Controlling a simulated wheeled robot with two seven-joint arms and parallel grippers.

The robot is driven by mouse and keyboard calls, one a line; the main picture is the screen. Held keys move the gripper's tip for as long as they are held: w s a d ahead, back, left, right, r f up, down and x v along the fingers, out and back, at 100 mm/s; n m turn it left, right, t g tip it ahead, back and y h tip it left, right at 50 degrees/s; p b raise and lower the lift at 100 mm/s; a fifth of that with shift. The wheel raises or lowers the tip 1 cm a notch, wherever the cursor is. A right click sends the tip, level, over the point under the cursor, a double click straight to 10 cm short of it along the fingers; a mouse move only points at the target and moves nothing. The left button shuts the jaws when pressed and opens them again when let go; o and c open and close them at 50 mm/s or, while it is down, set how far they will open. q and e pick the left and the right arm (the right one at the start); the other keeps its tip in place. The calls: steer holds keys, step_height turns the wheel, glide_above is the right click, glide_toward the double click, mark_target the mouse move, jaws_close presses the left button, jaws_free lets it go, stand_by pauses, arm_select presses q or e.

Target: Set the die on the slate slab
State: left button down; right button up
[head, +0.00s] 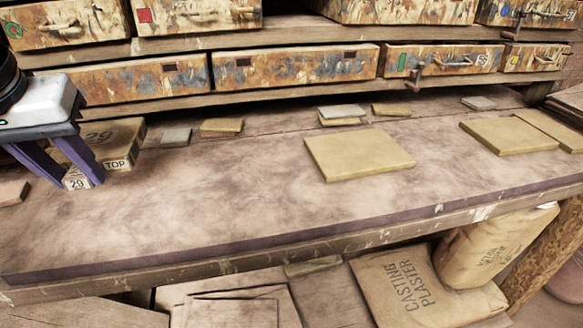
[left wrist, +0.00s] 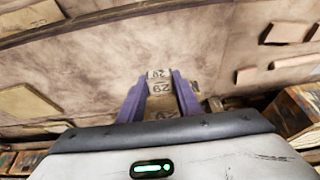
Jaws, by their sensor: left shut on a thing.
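The die also shows between the purple fingers in the left wrist view (left wrist: 159,75). The surface below is a long, smeared, brownish slab (head: 230,195) with a dark purple front edge. It looks like the slate slab, but I cannot tell for sure. The die is over its left part; whether it touches is unclear. My right gripper is not in view.
A tan block marked 29 and TOP (head: 125,135) stands behind my gripper. A large tan tile (head: 360,153) lies mid-bench, with smaller tiles along the back. A reddish piece (head: 12,192) lies at the far left. Painted drawers (head: 295,66) line the shelf behind. The front middle is clear.

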arm_select(q)
steer(key=shift+s+a+r, duration=0.15)
steer(key=shift+a+r, duration=0.2)
steer(key=shift+r, duration=0.15)
step_height(320, 180, down, 6)
steer(key=shift+r+b, duration=0.25)
steer(key=shift+b, duration=0.5)
steer(key=shift+f+b, duration=0.3)
steer(key=shift+f, duration=2)
steer(key=shift+f, duration=0.2)
steer(key=c, duration=1.3)
jaws_free()
